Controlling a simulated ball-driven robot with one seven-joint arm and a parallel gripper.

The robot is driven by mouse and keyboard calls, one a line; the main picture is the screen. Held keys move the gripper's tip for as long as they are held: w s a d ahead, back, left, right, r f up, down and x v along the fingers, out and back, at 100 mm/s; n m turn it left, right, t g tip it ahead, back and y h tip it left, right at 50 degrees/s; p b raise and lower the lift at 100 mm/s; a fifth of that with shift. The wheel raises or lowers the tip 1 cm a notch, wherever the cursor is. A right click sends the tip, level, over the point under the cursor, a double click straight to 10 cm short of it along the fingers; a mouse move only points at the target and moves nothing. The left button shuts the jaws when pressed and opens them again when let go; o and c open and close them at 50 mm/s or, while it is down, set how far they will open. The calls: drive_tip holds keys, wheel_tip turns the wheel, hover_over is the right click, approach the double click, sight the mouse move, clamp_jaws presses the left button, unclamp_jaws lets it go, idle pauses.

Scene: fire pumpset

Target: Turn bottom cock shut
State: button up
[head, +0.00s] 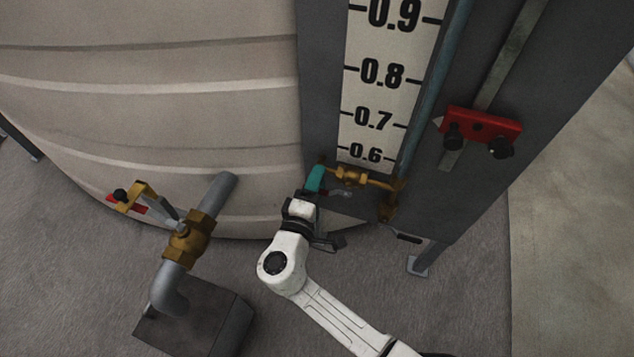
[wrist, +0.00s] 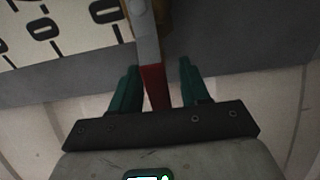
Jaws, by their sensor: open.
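The bottom cock (head: 355,178) is a brass fitting at the foot of the gauge board, just below the 0.6 mark, joined to the thin vertical tube. Its lever shows in the wrist view as a grey metal bar with a red-covered end (wrist: 155,88). My gripper (head: 316,178) is at the left end of the cock in the head view, and its teal fingers hide part of the lever there. In the wrist view my gripper (wrist: 158,68) is open, with the red end between its two fingers. A gap shows on the right side; the left finger is closer to the lever.
A large beige tank (head: 150,100) stands behind and left. A brass valve (head: 188,240) with a yellow lever sits on a grey pipe at left. The gauge board (head: 375,85) rises above the cock. A red clamp (head: 480,126) is at right. Open floor lies in front.

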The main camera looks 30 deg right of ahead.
drive_tip(key=shift+c, duration=0.4)
clamp_jaws()
